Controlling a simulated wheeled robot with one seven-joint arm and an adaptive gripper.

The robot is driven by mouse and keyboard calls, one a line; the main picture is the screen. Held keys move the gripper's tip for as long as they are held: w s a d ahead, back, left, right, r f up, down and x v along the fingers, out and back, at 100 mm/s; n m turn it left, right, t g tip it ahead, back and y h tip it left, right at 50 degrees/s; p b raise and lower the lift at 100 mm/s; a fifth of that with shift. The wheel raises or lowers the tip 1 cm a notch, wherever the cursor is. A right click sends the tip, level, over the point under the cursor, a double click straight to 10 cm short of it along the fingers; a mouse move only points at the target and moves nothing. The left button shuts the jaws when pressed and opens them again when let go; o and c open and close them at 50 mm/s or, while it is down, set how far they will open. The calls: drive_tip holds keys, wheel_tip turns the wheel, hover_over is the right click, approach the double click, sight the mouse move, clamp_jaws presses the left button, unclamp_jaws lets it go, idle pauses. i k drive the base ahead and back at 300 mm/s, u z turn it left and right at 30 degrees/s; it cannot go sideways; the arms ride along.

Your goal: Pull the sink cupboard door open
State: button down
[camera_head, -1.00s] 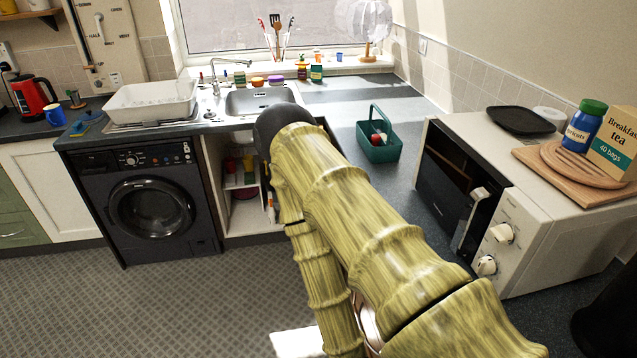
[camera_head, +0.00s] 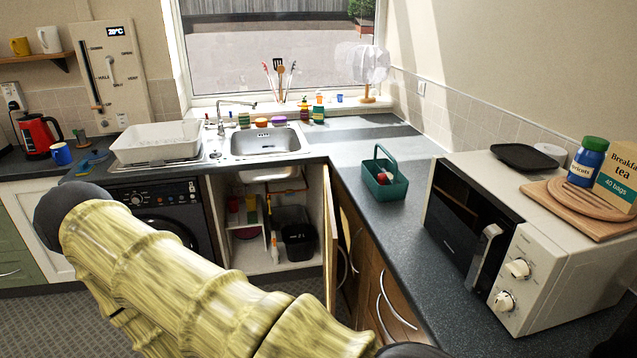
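The sink cupboard (camera_head: 262,262) under the sink stands open, its inside in plain view. Its door (camera_head: 330,245) is swung out at the right side of the opening and shows nearly edge-on. Inside are a dark bin (camera_head: 295,232), a white shelf with small coloured items, and a pale bottle. My patterned arm crosses the lower left and hides the door's lower end. My gripper is not in view, so whether it touches the door cannot be seen.
A washing machine (camera_head: 160,205) stands left of the cupboard, partly behind my arm. Brown units with curved handles (camera_head: 398,302) run along the right under the worktop. A green caddy (camera_head: 384,178) and a microwave (camera_head: 475,235) stand on that worktop.

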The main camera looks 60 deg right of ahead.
sight(333, 257)
drive_tip(key=z, duration=0.05)
drive_tip(key=i, duration=1.15)
drive_tip(key=z, duration=2.85)
